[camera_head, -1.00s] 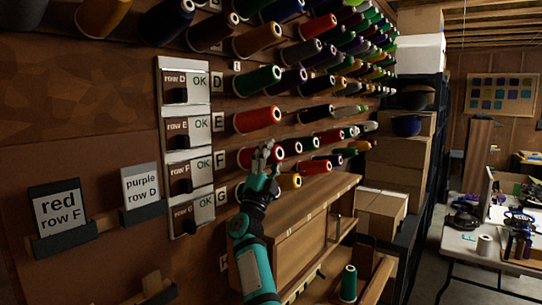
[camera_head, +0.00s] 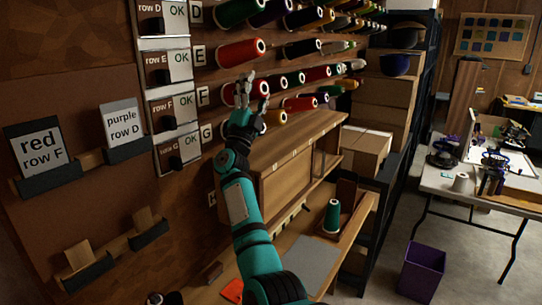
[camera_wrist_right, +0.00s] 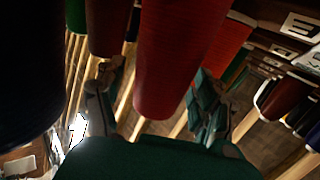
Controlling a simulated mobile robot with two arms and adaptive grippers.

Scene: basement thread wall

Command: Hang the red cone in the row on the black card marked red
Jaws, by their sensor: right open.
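The row F sign (camera_head: 203,95) is beside the rows of thread cones. A red cone (camera_head: 229,94) is on the wall at row F, partly hidden behind my right gripper (camera_head: 252,86). That gripper is open, its fingers spread at the cone's outer end. In the right wrist view a red cone (camera_wrist_right: 178,60) lies between the open fingers (camera_wrist_right: 155,105); I cannot tell if they touch it. My left gripper is not in view.
Another red cone (camera_head: 238,53) hangs above, in row E. A card reading "purple row D" (camera_head: 122,122) stands right of the red card. A wooden cabinet (camera_head: 285,180) is below the rows. A green cone (camera_head: 332,215) stands on a lower shelf. A purple bin (camera_head: 422,270) is on the floor.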

